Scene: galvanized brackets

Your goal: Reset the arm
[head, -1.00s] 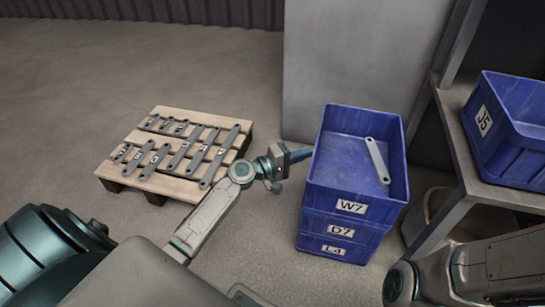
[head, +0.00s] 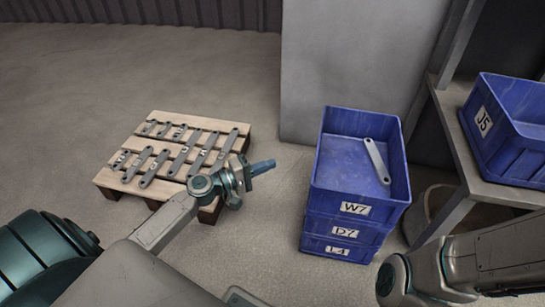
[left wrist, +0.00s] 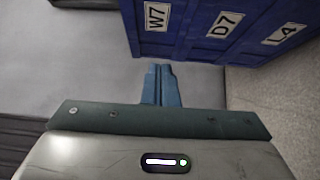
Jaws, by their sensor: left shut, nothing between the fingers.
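My left gripper (head: 262,167) is in the middle of the head view, between the pallet and the stack of blue crates, touching neither. Its two blue fingers are together and empty; they also show closed in the left wrist view (left wrist: 161,85). My right arm reaches in at the lower right of the head view; its gripper is out of frame.
Several grey brackets (head: 180,160) lie in rows on a wooden pallet (head: 150,116) at left. One bracket (head: 376,160) lies in the top blue crate, W7 (head: 356,209), stacked on D7 and L4. Crate J5 (head: 510,150) sits on a shelf at right. Floor between pallet and crates is clear.

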